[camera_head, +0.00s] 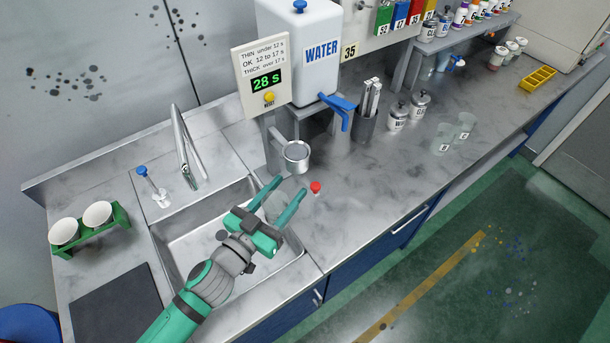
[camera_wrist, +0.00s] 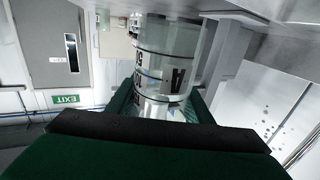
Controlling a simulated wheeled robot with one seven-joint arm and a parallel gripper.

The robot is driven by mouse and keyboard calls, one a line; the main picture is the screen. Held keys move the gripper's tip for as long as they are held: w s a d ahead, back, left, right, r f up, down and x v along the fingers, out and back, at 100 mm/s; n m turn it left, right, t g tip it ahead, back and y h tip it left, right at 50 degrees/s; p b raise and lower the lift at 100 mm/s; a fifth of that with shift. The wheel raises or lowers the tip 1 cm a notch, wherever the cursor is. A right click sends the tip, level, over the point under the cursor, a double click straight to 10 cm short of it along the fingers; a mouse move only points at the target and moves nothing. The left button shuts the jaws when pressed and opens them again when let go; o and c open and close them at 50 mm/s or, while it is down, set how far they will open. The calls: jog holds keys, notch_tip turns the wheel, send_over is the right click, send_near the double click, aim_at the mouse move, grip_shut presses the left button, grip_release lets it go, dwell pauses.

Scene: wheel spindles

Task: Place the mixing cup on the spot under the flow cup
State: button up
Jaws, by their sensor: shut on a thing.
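The mixing cup is a clear cup (camera_head: 274,206) held between the teal fingers of my gripper (camera_head: 288,186), over the right part of the sink. In the wrist view the cup (camera_wrist: 168,62), with black markings including a letter A, stands between the fingers of my gripper (camera_wrist: 162,98). The flow cup (camera_head: 297,152) is a grey metal cup on a stand, beyond my fingertips and slightly to their right in the head view. The held cup is apart from it. I cannot make out the spot under the flow cup.
A small red-topped object (camera_head: 316,187) sits on the counter right of my fingers. The timer panel (camera_head: 267,80) reads 28 s, beside the water tank (camera_head: 305,50). The sink (camera_head: 205,235) lies below my arm. Two clear cups (camera_head: 455,132) stand farther right.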

aim_at(302, 174)
jog(key=x, duration=0.7)
jog(key=shift+s+d, duration=0.1)
jog(key=shift+w+d+f, duration=0.15)
jog(key=shift+w+f, duration=0.2)
jog(key=shift+f, duration=0.25)
jog(key=shift+w+d+f, duration=0.15)
jog(key=shift+w+f, duration=0.15)
jog(key=shift+f, duration=0.25)
jog(key=shift+w+d+f, duration=0.15)
jog(key=shift+w+f, duration=0.2)
jog(key=shift+f, duration=0.25)
jog(key=shift+f, duration=0.15)
jog(key=o, duration=1)
